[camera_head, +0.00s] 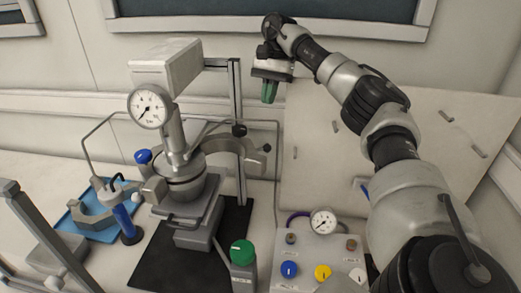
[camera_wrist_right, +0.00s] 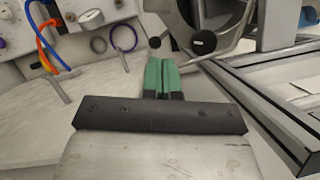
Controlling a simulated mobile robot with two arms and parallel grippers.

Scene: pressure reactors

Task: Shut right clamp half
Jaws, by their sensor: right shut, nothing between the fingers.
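The right clamp half (camera_head: 228,148) is a grey curved piece standing out to the right of the reactor vessel (camera_head: 184,180), close to the upright post. In the right wrist view a large grey curved part, apparently the clamp half (camera_wrist_right: 222,22), shows at the top with black knobs beside it. My right gripper (camera_head: 268,93) is raised above and to the right of the clamp half, apart from it in the head view. Its green fingers (camera_wrist_right: 162,72) are closed together and empty, pointing toward the black knobs in the wrist view. My left gripper is out of view.
A pressure gauge (camera_head: 149,106) tops the reactor. A metal post (camera_head: 237,120) stands right behind it.

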